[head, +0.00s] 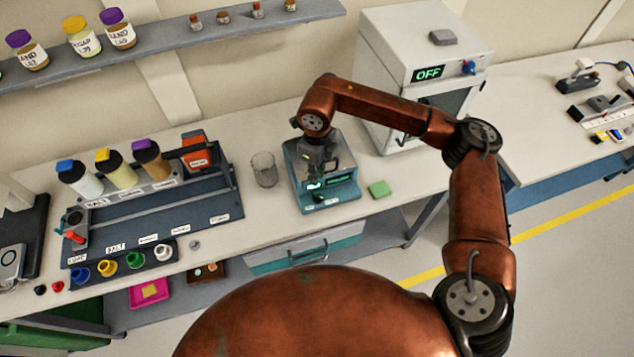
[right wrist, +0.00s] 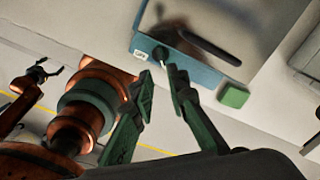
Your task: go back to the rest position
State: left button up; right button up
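My right gripper (head: 322,168) is over the teal bench device (head: 345,193) in the head view. In the right wrist view, its two dark green fingers (right wrist: 160,80) are apart with nothing held between them. Their tips are close to a dark knob (right wrist: 160,54) on the front of the teal device (right wrist: 195,74); I cannot tell whether they touch it. My left gripper is not in the head view. In the right wrist view, it appears small at the left edge (right wrist: 46,70), with its prongs spread and empty.
A green block (head: 380,189) lies right of the device, and a glass beaker (head: 264,170) stands left of it. A white oven reading OFF (head: 400,60) stands behind right. A bottle rack (head: 205,210) is at left. A shelf with jars (head: 170,42) runs above.

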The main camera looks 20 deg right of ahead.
jog(key=shift+r, duration=0.65)
